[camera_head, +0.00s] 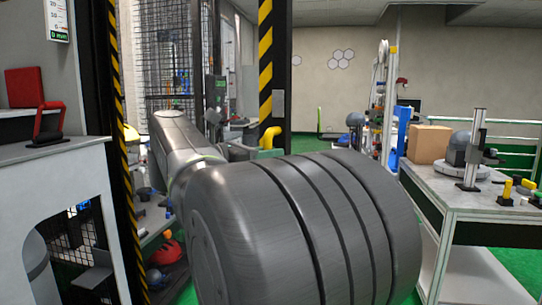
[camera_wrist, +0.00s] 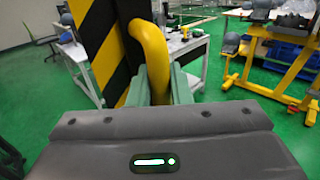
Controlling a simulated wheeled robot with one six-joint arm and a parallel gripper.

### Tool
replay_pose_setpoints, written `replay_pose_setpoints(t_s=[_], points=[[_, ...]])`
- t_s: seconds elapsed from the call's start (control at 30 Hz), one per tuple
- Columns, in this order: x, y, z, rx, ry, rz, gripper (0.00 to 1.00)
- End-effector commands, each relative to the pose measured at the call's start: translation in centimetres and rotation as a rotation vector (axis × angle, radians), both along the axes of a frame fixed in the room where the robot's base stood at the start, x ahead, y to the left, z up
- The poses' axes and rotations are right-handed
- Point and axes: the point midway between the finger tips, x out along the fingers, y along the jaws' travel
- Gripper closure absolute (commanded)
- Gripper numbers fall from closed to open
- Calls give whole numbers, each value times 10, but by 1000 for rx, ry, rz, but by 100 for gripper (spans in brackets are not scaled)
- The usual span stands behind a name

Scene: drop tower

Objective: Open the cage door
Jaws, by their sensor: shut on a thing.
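A yellow curved handle (camera_wrist: 152,50) is fixed to a black and yellow striped post (camera_wrist: 98,45) in the wrist view. My gripper (camera_wrist: 161,88) has its two green-grey fingers on either side of the handle's lower part, shut on it. In the head view the handle (camera_head: 270,138) shows at the striped post (camera_head: 265,75), just above my large grey arm link. Black wire mesh of the cage (camera_head: 166,45) stands left of the post. I cannot tell how far the door is open.
A workbench (camera_head: 480,205) with a cardboard box (camera_head: 428,144) and devices stands at the right. A grey cabinet (camera_head: 60,165) and a striped black frame (camera_head: 122,150) stand close at left. The wrist view shows a yellow-framed table (camera_wrist: 270,65) and open green floor (camera_wrist: 225,65).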

Motion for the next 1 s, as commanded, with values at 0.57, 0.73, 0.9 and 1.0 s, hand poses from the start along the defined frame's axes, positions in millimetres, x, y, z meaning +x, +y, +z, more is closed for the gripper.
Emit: replay_pose_setpoints(t_s=[0.57,0.73,0.9,1.0], points=[[1,1,2,-1,-4,5,70],[1,1,1,0,-3,5,63],[0,2,1,0,-1,5,63],[-2,6,1,0,-1,7,63]])
